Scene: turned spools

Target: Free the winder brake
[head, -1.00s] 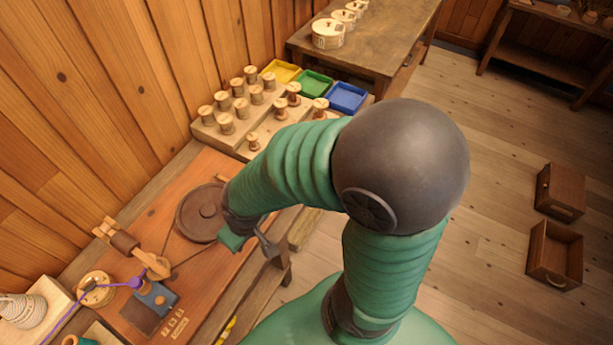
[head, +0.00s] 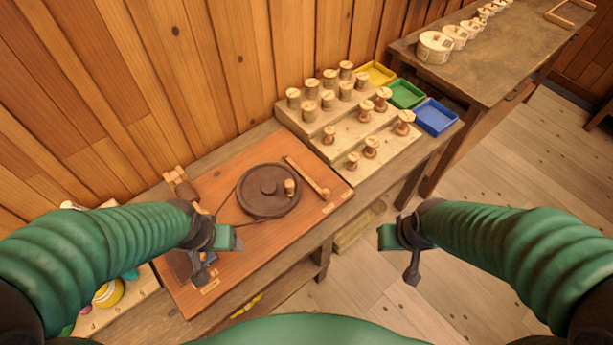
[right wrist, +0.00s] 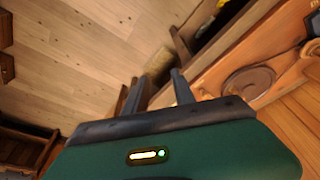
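The winder is a reddish board (head: 240,262) bearing a dark round wheel (head: 262,208) with a small wooden knob (head: 290,187) on it. A light wooden bar (head: 307,176) lies slanted beside the wheel's far right side; I cannot tell for sure that it is the brake. My left gripper (head: 205,272) hangs over the board's near left part and hides some of it; its finger gap is unclear. My right gripper (head: 412,265) is over the floor, right of the bench, apart from the winder. In the right wrist view its two fingers (right wrist: 160,80) stand apart with nothing between.
A stepped rack (head: 322,115) with several wooden spools stands behind the board's right end. Yellow (head: 377,73), green (head: 406,94) and blue (head: 435,116) trays sit beside it. A second table (head: 480,62) carries white round tins. The plank wall closes the back.

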